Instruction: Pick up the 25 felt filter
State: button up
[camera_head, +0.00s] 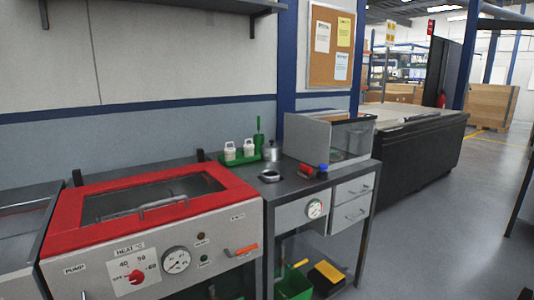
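My gripper is not in view. I cannot make out a thing that is clearly the 25 felt filter; no label for it is readable. On the grey bench (290,182) lies a small dark round part with a pale top (270,176). A small grey metal can (271,152) stands beside the tray. To the right lie a red cylindrical thing (305,170) and a small blue-topped thing (322,170).
A red-framed machine (62,233) with a glass lid and handle adjoins the bench on the left. A clear-sided box (309,140) stands at the bench's back right. Below are drawers (354,189) and a green bin (294,285). Open floor (440,230) lies to the right.

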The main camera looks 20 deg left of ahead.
aim_at(249, 148)
jog(key=z, duration=0.35)
jog(key=i, duration=2.7)
jog(key=u, duration=1)
jog(key=i, duration=0.7)
jog(key=u, duration=1.25)
jog(key=i, duration=0.55)
jog(key=u, duration=0.4)
